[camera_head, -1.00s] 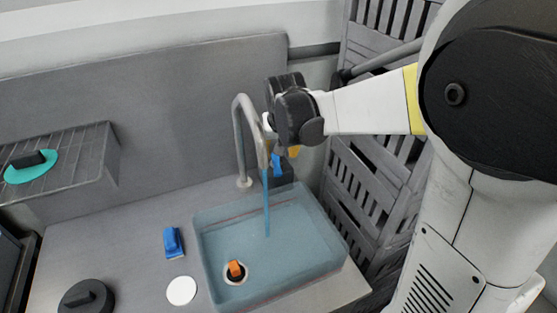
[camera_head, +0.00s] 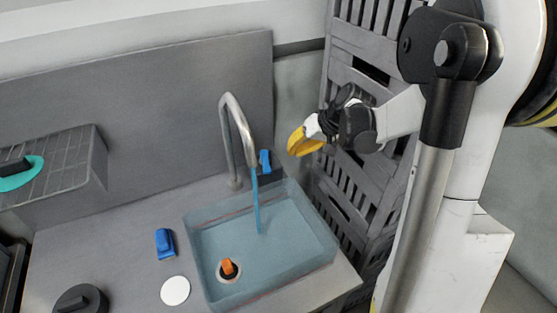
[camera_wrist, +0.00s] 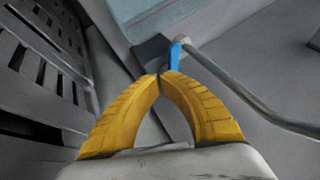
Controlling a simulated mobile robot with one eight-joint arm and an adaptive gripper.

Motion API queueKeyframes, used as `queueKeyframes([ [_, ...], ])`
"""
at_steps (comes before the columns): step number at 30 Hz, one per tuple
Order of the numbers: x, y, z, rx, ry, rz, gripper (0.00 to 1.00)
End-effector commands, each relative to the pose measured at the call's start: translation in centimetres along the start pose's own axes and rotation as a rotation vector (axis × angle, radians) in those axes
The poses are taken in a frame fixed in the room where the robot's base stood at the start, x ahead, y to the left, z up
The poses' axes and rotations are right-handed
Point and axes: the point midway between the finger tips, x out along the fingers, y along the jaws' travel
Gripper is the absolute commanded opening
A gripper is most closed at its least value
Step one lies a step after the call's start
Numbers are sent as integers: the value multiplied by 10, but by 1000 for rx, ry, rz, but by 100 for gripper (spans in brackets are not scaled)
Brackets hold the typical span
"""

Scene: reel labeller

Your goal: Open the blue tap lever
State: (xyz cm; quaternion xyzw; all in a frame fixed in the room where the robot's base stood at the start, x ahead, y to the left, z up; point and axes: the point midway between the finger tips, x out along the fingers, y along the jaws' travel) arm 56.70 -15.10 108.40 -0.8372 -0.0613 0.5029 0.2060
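The tap's grey curved spout (camera_head: 229,130) stands at the back of the sink, and a blue stream (camera_head: 256,205) runs from it into the basin. The blue tap lever (camera_head: 265,161) shows just right of the spout, beside the stream. In the wrist view the blue lever (camera_wrist: 175,56) stands beyond my fingertips, next to the tap's grey pipe (camera_wrist: 250,95). My gripper (camera_head: 293,148) has yellow fingers and hangs to the right of the lever, apart from it. In the wrist view its fingertips (camera_wrist: 160,76) meet, with nothing seen between them.
The blue-grey sink basin (camera_head: 315,258) holds an orange plug (camera_head: 228,267). A blue object (camera_head: 165,243), a white disc (camera_head: 175,290) and a black round object (camera_head: 80,300) lie on the counter to its left. A grey slatted crate stack (camera_head: 350,70) stands close behind my gripper.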

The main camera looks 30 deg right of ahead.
Motion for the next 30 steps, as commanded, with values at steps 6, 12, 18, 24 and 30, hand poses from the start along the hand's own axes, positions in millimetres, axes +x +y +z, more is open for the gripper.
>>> queueKeyframes([
  [6,15,4,-1,-8,18,-30,0],
  [12,52,3,-1,-9,17,-29,0],
  [18,84,2,-2,-8,17,-28,0],
  [24,97,2,-3,-6,17,-27,0],
  [30,98,1,-3,-6,17,-27,0],
])
